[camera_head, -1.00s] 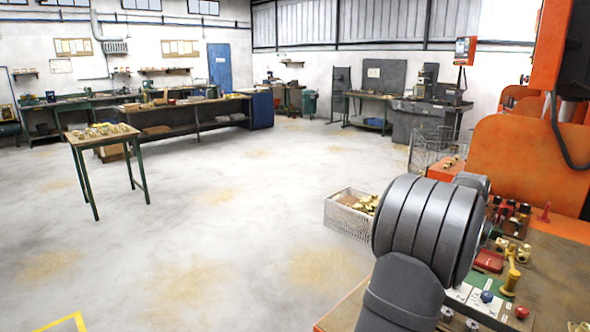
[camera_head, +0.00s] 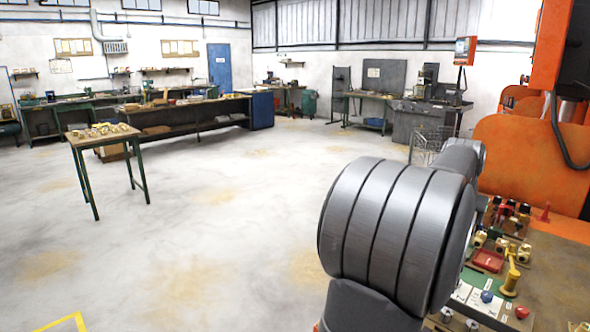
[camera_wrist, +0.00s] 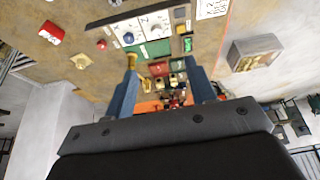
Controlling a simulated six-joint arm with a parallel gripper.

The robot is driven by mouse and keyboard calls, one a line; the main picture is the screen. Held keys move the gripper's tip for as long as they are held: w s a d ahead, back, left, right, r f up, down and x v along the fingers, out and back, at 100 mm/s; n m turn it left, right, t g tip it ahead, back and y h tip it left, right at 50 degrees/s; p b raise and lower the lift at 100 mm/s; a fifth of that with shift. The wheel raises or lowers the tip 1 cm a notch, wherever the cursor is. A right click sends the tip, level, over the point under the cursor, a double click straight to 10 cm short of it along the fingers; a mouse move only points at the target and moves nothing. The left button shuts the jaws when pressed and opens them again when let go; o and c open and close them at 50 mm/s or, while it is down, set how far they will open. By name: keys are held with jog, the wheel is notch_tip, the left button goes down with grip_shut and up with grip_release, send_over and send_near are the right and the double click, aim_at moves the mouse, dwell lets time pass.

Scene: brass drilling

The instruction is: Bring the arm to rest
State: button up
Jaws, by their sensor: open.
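My arm (camera_head: 395,235) fills the lower right of the head view as large grey rounded links, in front of the machine bench. My gripper is hidden there. In the wrist view my gripper (camera_wrist: 162,85) shows two blue-grey fingers spread apart with nothing clearly held between them. Beyond the fingertips, the bench with its control panel (camera_wrist: 150,28) appears; a yellow brass-like piece (camera_wrist: 131,62) shows at the left fingertip, and I cannot tell whether it touches.
The orange machine (camera_head: 525,150) stands at the right. Its bench holds a red block (camera_head: 488,261), a yellow post (camera_head: 511,275) and buttons. A small table (camera_head: 100,133) with brass parts stands far left. The floor between is clear.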

jog(key=s+a, duration=0.3)
jog(key=a, duration=0.1)
jog(key=w+d+f, duration=0.1)
jog(key=w+d, duration=0.5)
jog(key=d, duration=0.2)
jog(key=x, duration=1)
jog(key=v, duration=0.9)
jog(key=shift+m, duration=0.3)
jog(key=x, duration=2.3)
jog(key=shift+s+d+f, duration=0.25)
jog(key=shift+s+f, duration=0.05)
jog(key=shift+f, duration=0.15)
jog(key=shift+o, duration=0.2)
